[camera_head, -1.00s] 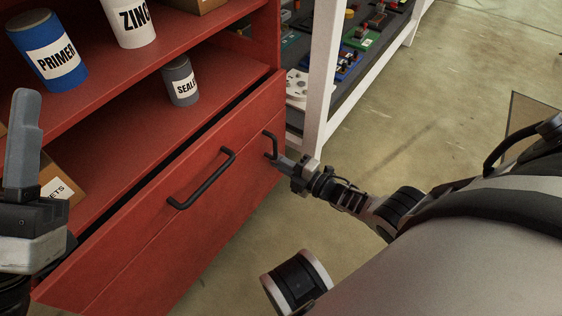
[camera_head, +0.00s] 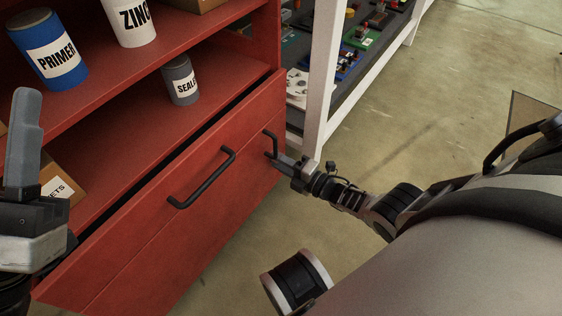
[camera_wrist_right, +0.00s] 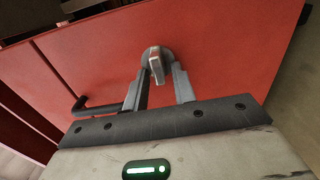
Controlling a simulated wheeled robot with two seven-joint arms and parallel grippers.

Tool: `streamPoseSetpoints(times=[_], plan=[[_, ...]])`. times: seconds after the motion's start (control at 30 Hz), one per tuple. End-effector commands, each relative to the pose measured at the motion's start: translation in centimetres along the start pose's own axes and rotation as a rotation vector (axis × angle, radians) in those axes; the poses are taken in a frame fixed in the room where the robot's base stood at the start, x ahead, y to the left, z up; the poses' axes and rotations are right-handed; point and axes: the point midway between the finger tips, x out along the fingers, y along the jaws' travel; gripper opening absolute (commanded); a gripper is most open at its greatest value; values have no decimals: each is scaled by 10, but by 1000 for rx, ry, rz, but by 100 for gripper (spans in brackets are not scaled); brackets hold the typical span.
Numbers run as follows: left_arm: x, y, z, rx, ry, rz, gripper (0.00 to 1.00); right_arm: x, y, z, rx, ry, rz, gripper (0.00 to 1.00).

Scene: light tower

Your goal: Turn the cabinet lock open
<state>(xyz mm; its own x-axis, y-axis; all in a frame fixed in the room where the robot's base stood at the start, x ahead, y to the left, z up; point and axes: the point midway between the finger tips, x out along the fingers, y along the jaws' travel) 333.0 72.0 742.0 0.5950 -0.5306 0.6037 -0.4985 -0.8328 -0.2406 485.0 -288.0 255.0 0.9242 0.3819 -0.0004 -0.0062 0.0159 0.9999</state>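The cabinet lock (camera_wrist_right: 154,60) is a round grey base with a short flat knob on the red cabinet door, seen in the right wrist view. My right gripper (camera_wrist_right: 160,76) is open, with one finger to each side of the knob. I cannot tell whether either finger touches it. In the head view my right gripper (camera_head: 274,156) is at the right end of the red cabinet front (camera_head: 232,185), and the lock is hard to make out there. My left gripper (camera_head: 22,140) stands at the left edge, away from the lock; its finger opening is not clear.
A black bar handle (camera_head: 203,182) sticks out left of the lock. Paint cans, including a blue one (camera_head: 48,52) and a grey one (camera_head: 181,82), stand on the open shelves. A white-framed rack (camera_head: 322,90) stands close on the right. The floor beyond is clear.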

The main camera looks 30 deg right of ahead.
Motion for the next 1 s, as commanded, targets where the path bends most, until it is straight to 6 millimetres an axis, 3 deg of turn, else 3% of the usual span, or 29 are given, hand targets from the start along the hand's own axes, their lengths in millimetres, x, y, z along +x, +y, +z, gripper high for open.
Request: streamPoseSetpoints(times=[0.3,0.47,0.7,1.0], plan=[[0,0,0,-1,0,0,36,-1,0,0,1,0,0,33],[3,-2,0,-30,-26,-5,36,-16,1,0,2,-1,-3,33],[-8,-4,28,-196,-204,-74,36,-71,1,0,2,0,-5,33],[-16,-2,42,-296,-304,-105,36,-135,0,0,1,0,-2,33]])
